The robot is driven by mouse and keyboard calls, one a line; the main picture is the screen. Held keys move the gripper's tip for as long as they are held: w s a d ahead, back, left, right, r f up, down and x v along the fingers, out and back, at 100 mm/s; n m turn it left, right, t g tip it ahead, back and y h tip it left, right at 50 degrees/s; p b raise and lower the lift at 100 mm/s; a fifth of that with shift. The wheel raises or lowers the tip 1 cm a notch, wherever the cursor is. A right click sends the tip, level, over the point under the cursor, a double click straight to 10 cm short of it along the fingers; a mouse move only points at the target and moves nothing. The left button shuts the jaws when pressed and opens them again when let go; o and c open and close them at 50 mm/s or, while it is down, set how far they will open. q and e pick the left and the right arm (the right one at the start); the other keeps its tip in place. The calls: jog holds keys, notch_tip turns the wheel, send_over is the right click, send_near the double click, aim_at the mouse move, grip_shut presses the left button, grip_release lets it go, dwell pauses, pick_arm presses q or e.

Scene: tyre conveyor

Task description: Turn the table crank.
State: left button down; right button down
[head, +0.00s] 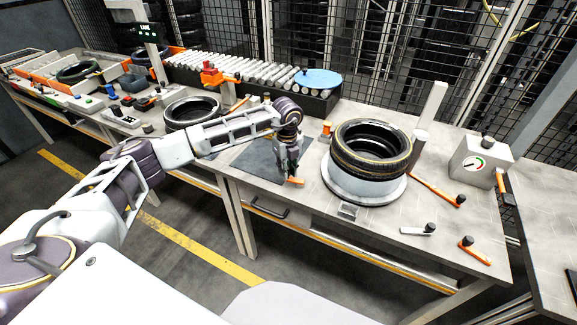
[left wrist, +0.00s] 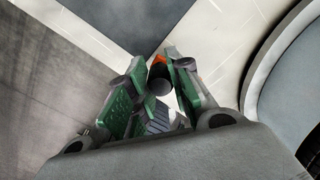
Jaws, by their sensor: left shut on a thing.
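My left gripper (head: 289,170) is at the front of the table (head: 327,222), just left of the round tyre stand (head: 365,189). Its orange-armed crank (head: 297,182) shows at the fingertips. In the left wrist view the green-padded fingers (left wrist: 167,66) close around the crank's dark knob (left wrist: 158,82), with a bit of the orange arm beyond it. The fingers and hand hide most of the crank. My right gripper is not in view.
A tyre (head: 371,165) sits on the stand. A grey gauge box (head: 481,162), a long orange lever (head: 437,190) and small handles (head: 474,250) are to the right. A roller conveyor (head: 240,76) runs behind. A dark mat (head: 255,160) lies beside the gripper.

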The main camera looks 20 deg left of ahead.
pick_arm(q)
jog(key=shift+s+n+p, duration=0.3)
jog(key=shift+s+n, duration=0.1)
jog(key=shift+n, duration=0.6)
jog(key=c, duration=1.3)
grip_release()
jog(key=shift+o, duration=0.2)
notch_tip(320, 180, up, 12)
jog(key=shift+d, duration=0.1)
